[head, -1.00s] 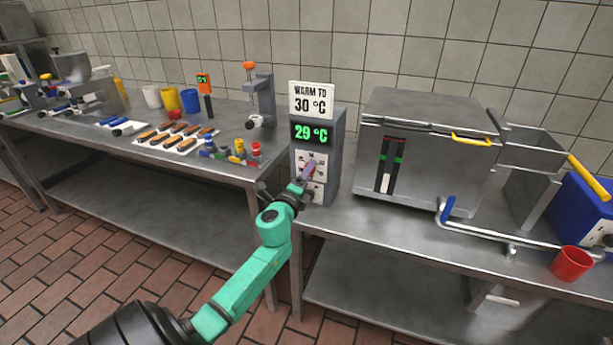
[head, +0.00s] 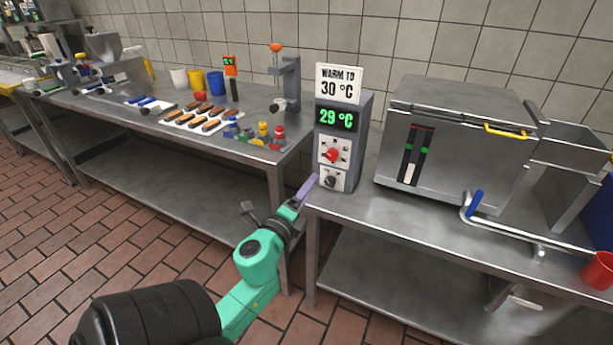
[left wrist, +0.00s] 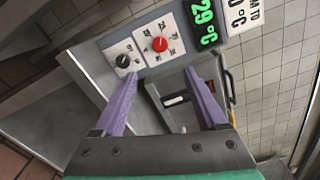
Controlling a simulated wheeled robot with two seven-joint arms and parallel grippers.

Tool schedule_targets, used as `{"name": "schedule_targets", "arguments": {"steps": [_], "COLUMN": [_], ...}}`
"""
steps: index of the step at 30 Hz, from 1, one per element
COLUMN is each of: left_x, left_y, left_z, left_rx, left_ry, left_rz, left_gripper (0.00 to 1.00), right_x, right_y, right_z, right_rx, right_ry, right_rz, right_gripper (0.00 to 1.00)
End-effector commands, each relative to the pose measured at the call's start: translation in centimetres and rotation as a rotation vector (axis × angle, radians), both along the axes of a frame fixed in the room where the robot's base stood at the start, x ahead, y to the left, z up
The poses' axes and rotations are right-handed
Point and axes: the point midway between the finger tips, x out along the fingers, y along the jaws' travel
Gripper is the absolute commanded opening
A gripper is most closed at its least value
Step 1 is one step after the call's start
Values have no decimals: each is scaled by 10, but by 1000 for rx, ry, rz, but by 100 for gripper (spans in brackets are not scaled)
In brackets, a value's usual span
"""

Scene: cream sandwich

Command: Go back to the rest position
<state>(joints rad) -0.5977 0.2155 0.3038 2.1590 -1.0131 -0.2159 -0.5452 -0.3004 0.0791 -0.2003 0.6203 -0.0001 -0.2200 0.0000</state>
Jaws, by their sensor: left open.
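My left gripper (head: 278,196) is in front of the gap between the two steel tables, below and left of the control box. In the left wrist view its two purple fingers (left wrist: 160,95) are spread wide with nothing between them. The grey control box (head: 343,115) stands on the right table. It has a red knob (head: 332,155) above a black knob (head: 330,181), and both also show beyond the fingers in the left wrist view. A green display (head: 337,119) reads 29 °C, under a sign (head: 338,83) reading WARM TO 30 °C. My right gripper is not in view.
A steel machine (head: 455,140) with a yellow handle stands on the right table (head: 400,215), near a red cup (head: 598,271). The left table (head: 240,150) holds a tray of éclair-like pastries (head: 200,120), small coloured bottles and cups. The floor in front is clear.

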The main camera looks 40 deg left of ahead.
Motion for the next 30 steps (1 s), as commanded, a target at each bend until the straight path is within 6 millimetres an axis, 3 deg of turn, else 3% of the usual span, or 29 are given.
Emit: {"name": "schedule_targets", "arguments": {"steps": [13, 16, 17, 20, 23, 24, 26, 27, 29, 30], "left_x": [1, 3, 4, 4, -11, -22, -44, -61, -93, -117], "left_y": [0, 3, 5, 8, -1, -7, -21, -32, -49, -62], "left_z": [-1, -18, -31, -101, -193, -229, -281, -313, -357, -384], "left_rx": [-1, -56, -95, -301, -567, -670, -816, -909, -1040, -1120], "left_ry": [1, 28, 46, 143, 270, 321, 397, 448, 524, 575], "left_rz": [-1, 5, 10, 38, 103, 138, 200, 248, 333, 399], "left_gripper": [74, 74, 74, 74, 74, 74, 74, 74, 74, 74], "right_x": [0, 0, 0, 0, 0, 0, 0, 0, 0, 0], "right_y": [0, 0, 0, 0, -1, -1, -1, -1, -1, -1], "right_z": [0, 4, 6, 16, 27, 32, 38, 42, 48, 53], "right_rx": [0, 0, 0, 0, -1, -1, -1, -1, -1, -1], "right_ry": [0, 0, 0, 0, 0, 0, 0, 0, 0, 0], "right_rz": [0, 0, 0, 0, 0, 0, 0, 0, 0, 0], "right_gripper": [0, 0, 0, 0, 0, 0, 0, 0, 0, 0]}}
